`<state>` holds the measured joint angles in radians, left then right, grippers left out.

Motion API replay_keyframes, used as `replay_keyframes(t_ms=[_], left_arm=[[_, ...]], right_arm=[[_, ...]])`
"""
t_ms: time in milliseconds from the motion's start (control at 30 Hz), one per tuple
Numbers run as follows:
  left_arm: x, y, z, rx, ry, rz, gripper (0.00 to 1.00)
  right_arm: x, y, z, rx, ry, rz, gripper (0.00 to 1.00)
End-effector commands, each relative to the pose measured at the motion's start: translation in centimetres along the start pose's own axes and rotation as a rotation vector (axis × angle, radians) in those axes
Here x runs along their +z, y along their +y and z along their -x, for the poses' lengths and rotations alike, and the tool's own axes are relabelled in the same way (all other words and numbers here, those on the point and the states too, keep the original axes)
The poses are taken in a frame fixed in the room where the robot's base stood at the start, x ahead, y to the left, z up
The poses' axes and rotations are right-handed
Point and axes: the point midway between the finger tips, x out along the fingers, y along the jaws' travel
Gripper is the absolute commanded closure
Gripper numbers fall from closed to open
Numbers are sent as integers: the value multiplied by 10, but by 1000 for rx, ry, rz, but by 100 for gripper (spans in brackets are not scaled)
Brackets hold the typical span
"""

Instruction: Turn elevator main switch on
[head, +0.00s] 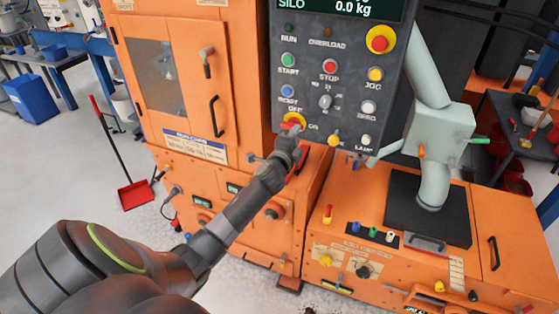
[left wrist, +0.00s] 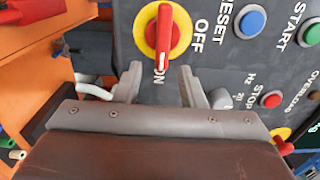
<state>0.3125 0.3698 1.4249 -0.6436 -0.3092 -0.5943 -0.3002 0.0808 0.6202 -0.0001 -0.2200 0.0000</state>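The main switch is a red handle (left wrist: 164,30) on a yellow disc (left wrist: 147,36), set in the dark grey control panel. OFF is printed beside it and ON near the handle's white-marked end. The handle points at ON. In the head view the switch's yellow disc (head: 294,118) is partly hidden by my gripper. My left gripper (head: 291,136) is at the panel's lower left. In the left wrist view my left gripper (left wrist: 160,72) has its fingers apart, with a gap on each side of the handle's end. It holds nothing. My right gripper is out of view.
The panel also carries the blue reset button (head: 287,91), green start button (head: 288,60), red stop button (head: 330,66) and a selector knob (head: 325,101). The orange machine (head: 240,80) is behind and below. A red dustpan (head: 136,194) stands on the open floor at left.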

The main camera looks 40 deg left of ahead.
Motion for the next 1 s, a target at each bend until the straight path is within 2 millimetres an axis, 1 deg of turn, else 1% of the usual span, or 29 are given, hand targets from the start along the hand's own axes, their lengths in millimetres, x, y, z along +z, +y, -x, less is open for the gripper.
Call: replay_keyframes(t_ms=[33, 300, 600, 700, 800, 1000], left_arm=[[0, 1, 10, 1, 0, 0, 64], [0, 1, 57, 1, 0, -1, 64], [1, 2, 110, 1, 0, -1, 64], [1, 3, 123, 3, -1, 0, 64], [1, 2, 133, 2, -1, 0, 64], [1, 1, 141, 1, -1, -2, 64]], right_arm=[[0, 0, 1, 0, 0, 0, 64], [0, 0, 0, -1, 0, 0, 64], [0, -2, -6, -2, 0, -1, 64], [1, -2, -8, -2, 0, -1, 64], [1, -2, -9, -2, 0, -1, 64], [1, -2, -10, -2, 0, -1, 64]])
